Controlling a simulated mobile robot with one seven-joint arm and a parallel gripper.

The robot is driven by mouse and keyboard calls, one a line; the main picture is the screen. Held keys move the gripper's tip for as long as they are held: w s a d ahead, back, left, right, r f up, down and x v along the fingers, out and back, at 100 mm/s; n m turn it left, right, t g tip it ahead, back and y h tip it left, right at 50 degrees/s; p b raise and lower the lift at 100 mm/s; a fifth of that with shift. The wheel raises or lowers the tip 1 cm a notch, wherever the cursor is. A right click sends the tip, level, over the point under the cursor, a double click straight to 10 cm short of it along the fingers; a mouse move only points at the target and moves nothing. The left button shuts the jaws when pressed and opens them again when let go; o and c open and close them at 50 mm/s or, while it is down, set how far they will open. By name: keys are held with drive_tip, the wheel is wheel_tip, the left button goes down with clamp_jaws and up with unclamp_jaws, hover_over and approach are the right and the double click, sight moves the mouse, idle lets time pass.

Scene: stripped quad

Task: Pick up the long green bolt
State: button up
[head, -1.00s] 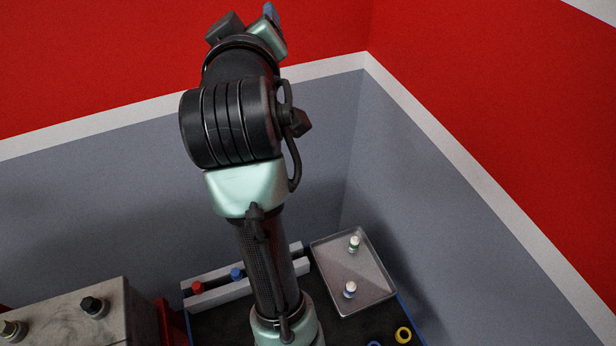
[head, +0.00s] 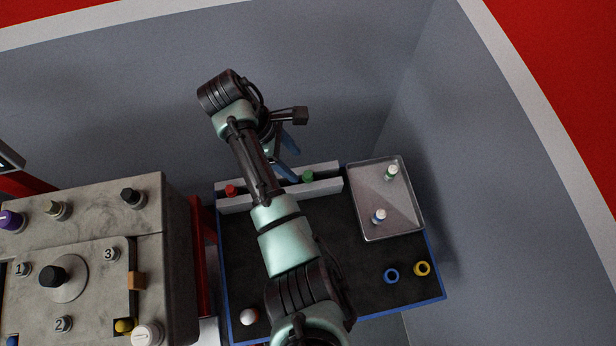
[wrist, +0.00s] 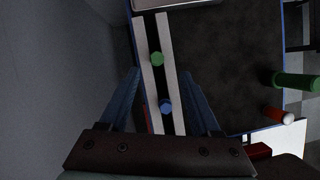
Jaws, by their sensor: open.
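A green hexagonal bolt head (head: 308,177) stands in the pale slotted rack (head: 329,186) at the back of the dark table; its shaft is hidden, so its length cannot be told. It also shows in the wrist view (wrist: 157,59), between the two rails and beyond a blue bolt head (wrist: 166,106). My gripper (head: 289,158) is above the rack, open and empty. In the wrist view its blue fingers (wrist: 161,73) straddle the rack line, with the green head roughly ahead between them, apart from it. A larger green cylinder (wrist: 297,81) is at the right edge of the wrist view.
A red bolt head (head: 231,190) is at the rack's left. A metal tray (head: 392,230) holds two white-topped pieces. Blue (head: 391,275) and yellow (head: 422,268) rings lie in front. A red post with white ball (head: 248,316) is near left. A grey control box (head: 180,260) stands left; walls are behind and right.

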sight(308, 174)
drive_tip(key=shift+w+x, duration=0.15)
drive_tip(key=shift+x, duration=1.6)
drive_tip(key=shift+w+x, duration=0.1)
drive_tip(key=shift+x, duration=1.65)
drive_tip(key=shift+d, duration=0.1)
clamp_jaws()
